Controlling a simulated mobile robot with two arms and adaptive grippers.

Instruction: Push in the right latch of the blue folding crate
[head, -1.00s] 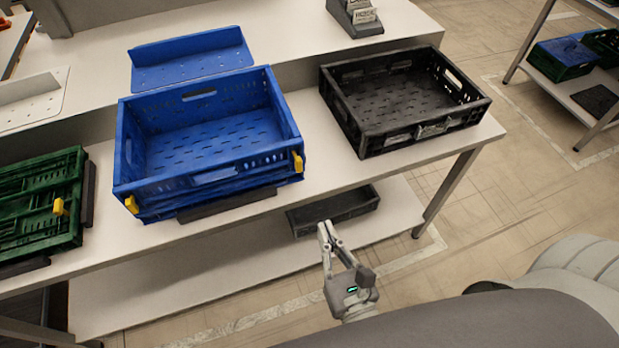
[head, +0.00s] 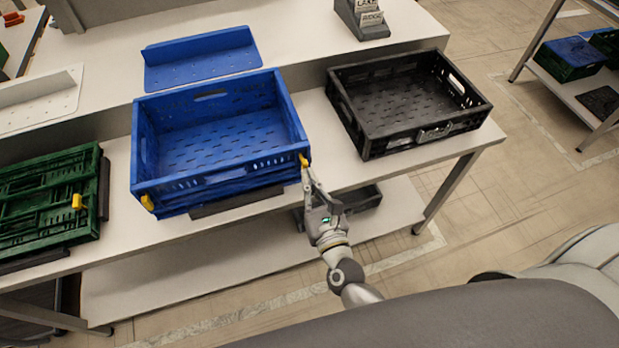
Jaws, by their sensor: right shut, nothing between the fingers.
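The blue folding crate (head: 220,172) stands open on the table, with its walls upright. Its right latch (head: 304,160) is a small yellow piece at the front right corner. Its left latch (head: 147,203) is yellow too, at the front left corner. My right gripper (head: 308,176) is shut and empty. Its fingertips are at the right latch, just below and in front of it; I cannot tell whether they touch it. The fingers partly cover the crate's corner below the latch. My left gripper is not in view.
A black crate (head: 372,148) stands to the right on the same table (head: 330,174). A folded green crate (head: 88,218) with a yellow latch lies to the left. A blue panel (head: 200,72) lies behind the blue crate. A dark tray (head: 366,201) is on the lower shelf.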

